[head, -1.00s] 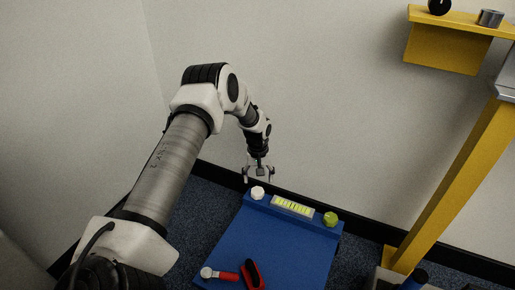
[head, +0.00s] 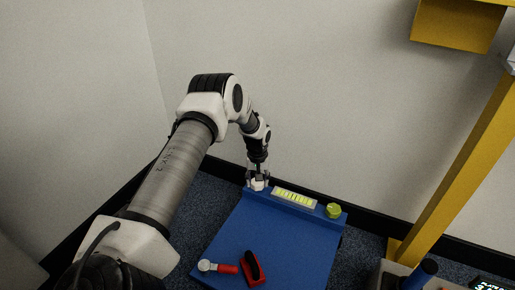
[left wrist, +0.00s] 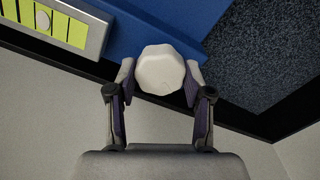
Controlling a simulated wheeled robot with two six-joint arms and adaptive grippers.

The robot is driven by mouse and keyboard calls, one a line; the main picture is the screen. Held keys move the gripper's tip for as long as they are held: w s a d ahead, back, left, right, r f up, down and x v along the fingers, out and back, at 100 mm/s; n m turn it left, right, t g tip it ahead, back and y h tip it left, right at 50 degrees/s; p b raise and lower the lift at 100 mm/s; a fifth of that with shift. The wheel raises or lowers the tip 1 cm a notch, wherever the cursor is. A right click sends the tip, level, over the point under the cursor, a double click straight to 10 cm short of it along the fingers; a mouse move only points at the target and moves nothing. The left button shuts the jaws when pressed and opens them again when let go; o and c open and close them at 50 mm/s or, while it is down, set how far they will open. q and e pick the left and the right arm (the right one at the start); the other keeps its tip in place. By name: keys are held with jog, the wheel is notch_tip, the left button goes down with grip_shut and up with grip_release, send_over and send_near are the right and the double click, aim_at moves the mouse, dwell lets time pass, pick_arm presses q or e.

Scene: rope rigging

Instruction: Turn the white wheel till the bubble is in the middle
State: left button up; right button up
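The white wheel (head: 258,186) stands at the far left corner of the blue board (head: 262,235). In the left wrist view the wheel (left wrist: 161,69) sits between both fingertips of my left gripper (left wrist: 160,78), which look closed against its sides. My left gripper (head: 258,181) comes down on it from above in the head view. The yellow-green level vial (head: 294,198) lies just right of the wheel. In the left wrist view part of the vial (left wrist: 62,27) shows, with a pale round bubble (left wrist: 43,20) between dark lines; its far end is cut off. My right gripper is not in view.
A yellow-green knob (head: 333,210) stands at the board's right corner. A red-handled tool (head: 226,268) and a red and black tool (head: 253,270) lie on the board's near part. A yellow post (head: 455,165) rises at right; a wall is behind.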

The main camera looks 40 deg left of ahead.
pick_arm(q)
jog(key=shift+m, duration=0.3)
jog(key=shift+m+p, duration=0.7)
jog(key=shift+m, duration=0.1)
jog(key=shift+m+p, duration=0.4)
jog(key=shift+m, duration=1.4)
jog(key=shift+s, duration=0.1)
jog(key=o, duration=1.2)
jog(key=shift+f, duration=0.1)
jog(key=shift+c, duration=0.2)
